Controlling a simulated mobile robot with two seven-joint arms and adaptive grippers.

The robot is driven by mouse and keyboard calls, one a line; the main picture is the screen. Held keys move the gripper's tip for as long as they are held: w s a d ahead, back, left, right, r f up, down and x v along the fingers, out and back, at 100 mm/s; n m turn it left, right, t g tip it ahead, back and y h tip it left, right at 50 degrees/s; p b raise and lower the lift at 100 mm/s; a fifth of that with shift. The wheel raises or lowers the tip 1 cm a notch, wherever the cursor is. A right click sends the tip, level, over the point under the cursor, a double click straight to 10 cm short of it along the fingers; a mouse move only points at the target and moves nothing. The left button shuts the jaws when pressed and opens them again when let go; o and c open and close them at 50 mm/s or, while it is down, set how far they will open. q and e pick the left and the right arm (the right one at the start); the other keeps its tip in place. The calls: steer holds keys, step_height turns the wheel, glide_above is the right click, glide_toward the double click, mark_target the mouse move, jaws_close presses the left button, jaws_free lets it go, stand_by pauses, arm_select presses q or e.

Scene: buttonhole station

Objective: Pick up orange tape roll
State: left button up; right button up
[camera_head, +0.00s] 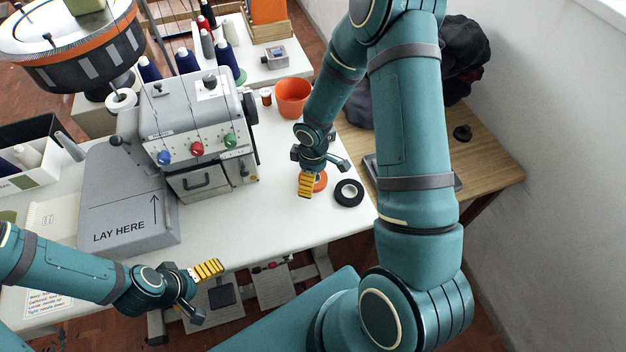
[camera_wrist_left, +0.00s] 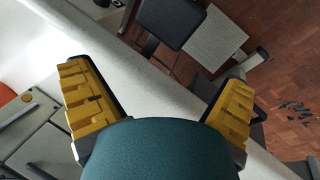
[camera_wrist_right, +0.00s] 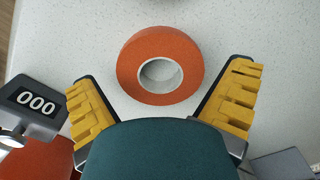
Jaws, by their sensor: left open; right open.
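The orange tape roll (camera_head: 320,181) lies flat on the white table, partly hidden behind my right gripper (camera_head: 307,184) in the head view. In the right wrist view the orange tape roll (camera_wrist_right: 137,65) shows whole, with a pale core. My right gripper (camera_wrist_right: 165,105) is open and empty above the table, and the roll shows between and just beyond its fingertips. My left gripper (camera_head: 208,285) is open and empty near the table's front edge; its two yellow fingers also show in the left wrist view (camera_wrist_left: 158,95).
A black tape roll (camera_head: 349,192) lies just right of the orange one. A grey buttonhole machine (camera_head: 195,135) stands to the left, with an orange-red cup (camera_head: 293,97) behind. A counter reading 000 (camera_wrist_right: 36,103) is close to my right gripper. The table's front right is clear.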

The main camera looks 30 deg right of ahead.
steer(key=shift+f, duration=0.3)
steer(key=c, duration=0.9)
steer(key=shift+o, duration=0.2)
steer(key=shift+r, duration=0.1)
